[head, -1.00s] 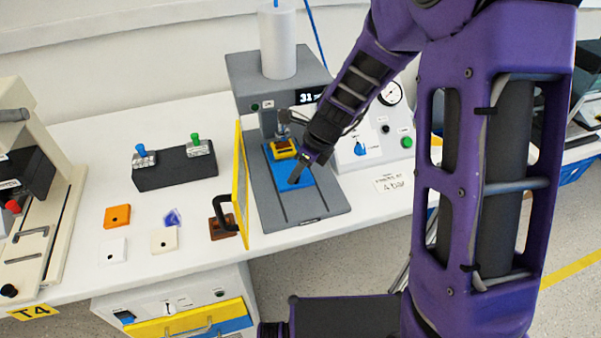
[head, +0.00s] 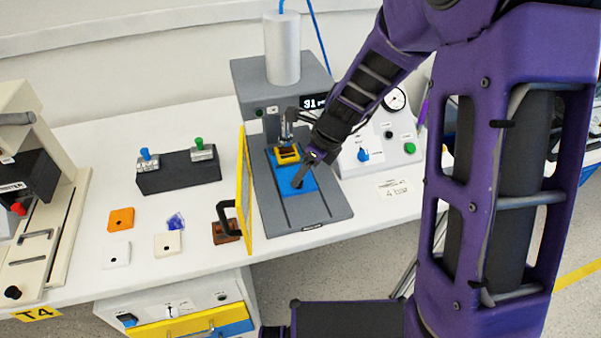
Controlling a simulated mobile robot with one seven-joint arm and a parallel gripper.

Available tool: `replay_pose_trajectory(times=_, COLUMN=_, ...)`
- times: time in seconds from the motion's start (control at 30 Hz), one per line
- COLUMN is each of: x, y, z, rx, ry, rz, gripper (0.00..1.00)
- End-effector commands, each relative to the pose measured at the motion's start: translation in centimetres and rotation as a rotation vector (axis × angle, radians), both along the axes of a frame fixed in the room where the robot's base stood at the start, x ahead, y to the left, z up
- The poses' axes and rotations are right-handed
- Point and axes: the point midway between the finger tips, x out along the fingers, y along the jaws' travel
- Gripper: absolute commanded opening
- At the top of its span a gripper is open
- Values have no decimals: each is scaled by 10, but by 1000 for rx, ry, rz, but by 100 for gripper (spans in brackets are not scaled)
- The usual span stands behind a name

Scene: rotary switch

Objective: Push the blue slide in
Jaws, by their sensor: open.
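The blue slide (head: 284,182) lies on the grey base of the press. A yellow fixture (head: 287,155) with a dark middle sits at its back end, under or close to the press ram (head: 287,127). I cannot tell whether a finger touches the slide. My gripper hides some of the slide's right side.
The yellow guard (head: 244,190) with a black handle stands swung out left of the slide. A control box with a gauge (head: 394,99) stands to the right. A dark block with two valves (head: 178,171) and several small plates lie to the left. Grey base is free in front.

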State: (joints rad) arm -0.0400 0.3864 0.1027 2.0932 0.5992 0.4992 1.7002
Motion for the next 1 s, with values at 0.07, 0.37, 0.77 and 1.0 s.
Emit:
replay_pose_trajectory(times=0.07, x=-2, y=-6, z=21, rx=1, ry=-5, rz=-1, gripper=59)
replay_pose_trajectory(times=0.37, x=-16, y=-31, z=90, rx=1, ry=-6, rz=-2, gripper=59)
replay_pose_trajectory(times=0.77, x=-27, y=-50, z=139, rx=1, ry=-2, rz=-2, gripper=59)
replay_pose_trajectory(times=1.0, x=-28, y=-50, z=140, rx=1, ry=-1, rz=-1, gripper=59)
